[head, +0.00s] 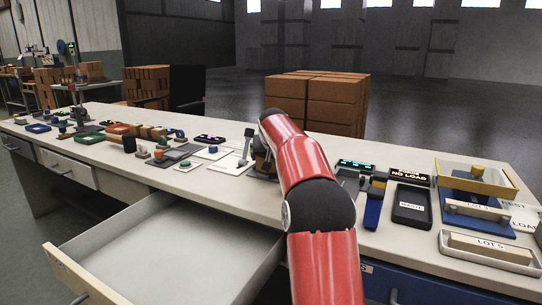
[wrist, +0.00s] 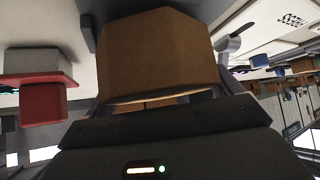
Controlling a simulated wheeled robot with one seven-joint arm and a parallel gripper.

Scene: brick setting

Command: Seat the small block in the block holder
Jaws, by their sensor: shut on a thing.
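A tan-brown block (wrist: 158,55) fills the upper middle of the wrist view, close to the camera. My gripper (wrist: 168,97) is shut on it; its dark body lies below the block, and the fingertips are mostly hidden. In the head view my red arm covers most of the gripper area. A small brown and dark patch (head: 262,158) shows just left of the arm, low over the bench; I cannot tell there whether the block touches anything. I cannot pick out the block holder with certainty, and the arm may hide it.
The bench (head: 225,190) carries many small parts on the left. A grey upright lever (head: 246,146) stands close left of my arm. A black tray (head: 411,204), a yellow-rimmed box (head: 478,178) and a labelled bar (head: 490,248) lie right. A drawer (head: 165,252) stands open in front.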

